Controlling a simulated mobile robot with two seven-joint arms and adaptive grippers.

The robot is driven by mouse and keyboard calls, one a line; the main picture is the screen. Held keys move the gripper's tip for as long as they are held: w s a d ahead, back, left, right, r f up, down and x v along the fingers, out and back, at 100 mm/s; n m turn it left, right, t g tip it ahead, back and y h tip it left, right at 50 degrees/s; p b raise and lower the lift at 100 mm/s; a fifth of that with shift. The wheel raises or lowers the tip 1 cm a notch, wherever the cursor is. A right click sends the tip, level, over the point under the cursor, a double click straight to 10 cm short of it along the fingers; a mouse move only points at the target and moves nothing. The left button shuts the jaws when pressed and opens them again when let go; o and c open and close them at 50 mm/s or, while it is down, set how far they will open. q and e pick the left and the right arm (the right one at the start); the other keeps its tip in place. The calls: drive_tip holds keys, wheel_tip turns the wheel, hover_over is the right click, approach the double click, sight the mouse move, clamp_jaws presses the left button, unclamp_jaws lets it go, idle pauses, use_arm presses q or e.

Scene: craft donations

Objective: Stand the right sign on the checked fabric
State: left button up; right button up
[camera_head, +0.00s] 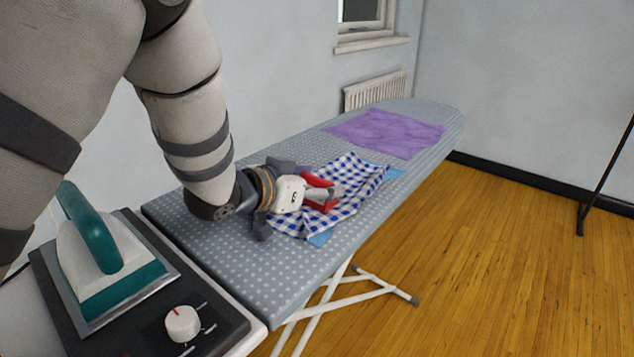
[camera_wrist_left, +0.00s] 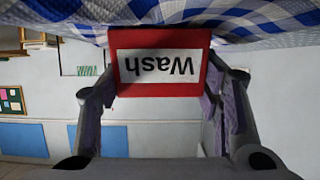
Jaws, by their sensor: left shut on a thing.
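The checked fabric (camera_head: 349,185) is blue and white and lies rumpled on the ironing board. My left gripper (camera_head: 326,193) is low over it, shut on a red sign (camera_head: 318,181). In the left wrist view the red sign (camera_wrist_left: 160,64) has a white panel reading "Wash", upside down in the picture, between my two fingers. Its top edge in that view meets the checked fabric (camera_wrist_left: 262,20); I cannot tell whether it rests there or is just above. In the head view my gripper hides part of the sign. My right gripper is not in view.
The dotted grey ironing board (camera_head: 300,275) also holds a purple cloth (camera_head: 390,132) at its far end. Light blue material (camera_head: 321,238) shows under the checked fabric. An iron (camera_head: 105,260) stands at the near left, beside a white knob (camera_head: 183,323).

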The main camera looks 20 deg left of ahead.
use_arm(q)
drive_tip(key=shift+f, duration=0.35)
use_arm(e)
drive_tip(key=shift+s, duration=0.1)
use_arm(q)
drive_tip(key=o, duration=1)
drive_tip(key=shift+r, duration=0.1)
drive_tip(key=shift+r, duration=0.4)
drive_tip(key=v, duration=0.3)
drive_tip(key=r+p+v, duration=0.1)
drive_tip(key=v, duration=0.2)
drive_tip(key=shift+w+d, duration=0.1)
drive_tip(key=shift+w, duration=0.05)
drive_tip(key=v, duration=0.5)
drive_tip(key=shift+f+p, duration=0.3)
drive_tip(key=shift+p, duration=0.05)
drive_tip(key=shift+s+a+r, duration=0.1)
drive_tip(key=shift+s+a, duration=0.15)
drive_tip(key=shift+s, duration=0.35)
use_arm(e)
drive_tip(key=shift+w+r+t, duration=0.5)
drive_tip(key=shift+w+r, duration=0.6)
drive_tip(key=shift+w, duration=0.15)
